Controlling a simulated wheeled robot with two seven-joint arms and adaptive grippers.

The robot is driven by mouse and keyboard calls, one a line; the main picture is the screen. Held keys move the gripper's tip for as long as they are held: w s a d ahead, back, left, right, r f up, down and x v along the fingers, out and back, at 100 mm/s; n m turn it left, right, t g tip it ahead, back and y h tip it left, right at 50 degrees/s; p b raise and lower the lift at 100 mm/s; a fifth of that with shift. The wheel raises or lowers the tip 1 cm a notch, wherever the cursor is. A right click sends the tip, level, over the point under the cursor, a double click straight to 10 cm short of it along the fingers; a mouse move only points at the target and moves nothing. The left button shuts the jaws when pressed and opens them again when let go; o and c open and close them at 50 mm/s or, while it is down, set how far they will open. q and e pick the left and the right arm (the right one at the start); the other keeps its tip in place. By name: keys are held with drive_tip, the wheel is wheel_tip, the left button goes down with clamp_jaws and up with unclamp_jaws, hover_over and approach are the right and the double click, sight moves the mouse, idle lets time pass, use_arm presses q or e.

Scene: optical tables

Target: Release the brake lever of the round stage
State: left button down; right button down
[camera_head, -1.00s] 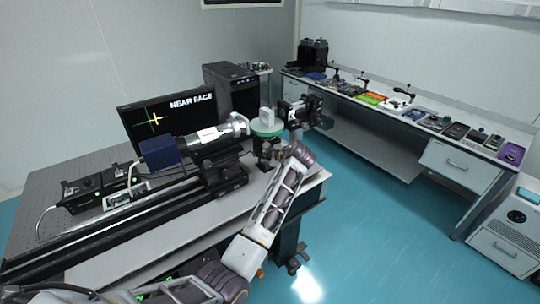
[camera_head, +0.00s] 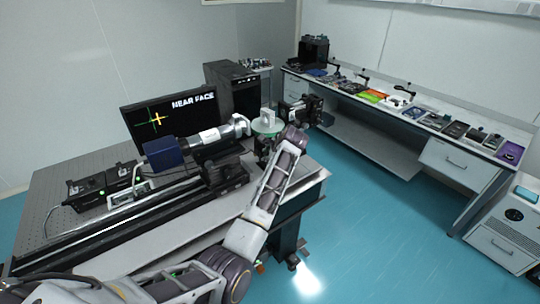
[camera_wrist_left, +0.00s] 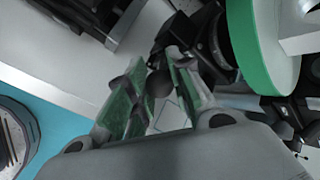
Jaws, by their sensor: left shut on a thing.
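The round stage (camera_head: 268,126) stands at the right end of the table, its green disc carrying a pale block (camera_head: 267,116). In the left wrist view the green disc (camera_wrist_left: 262,45) fills the upper right, close beside my fingers. My left gripper (camera_head: 282,111) is at the right of the stage. In the wrist view its green-padded fingers (camera_wrist_left: 155,92) are shut on a small dark part, which I take for the brake lever (camera_wrist_left: 158,80), beside the disc's dark mount. The lever is small and partly hidden by the fingers. My right gripper is not in view.
A monitor (camera_head: 150,120) and computer tower (camera_head: 232,87) stand behind. The side bench (camera_head: 400,125) holds several devices. Blue floor lies clear right of the table.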

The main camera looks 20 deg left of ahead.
use_arm(q)
drive_tip(key=shift+r, duration=0.1)
drive_tip(key=c, duration=1.2)
unclamp_jaws()
drive_tip(key=shift+c, duration=0.2)
drive_tip(key=v, duration=0.7)
drive_tip(key=shift+s+d+r, duration=0.1)
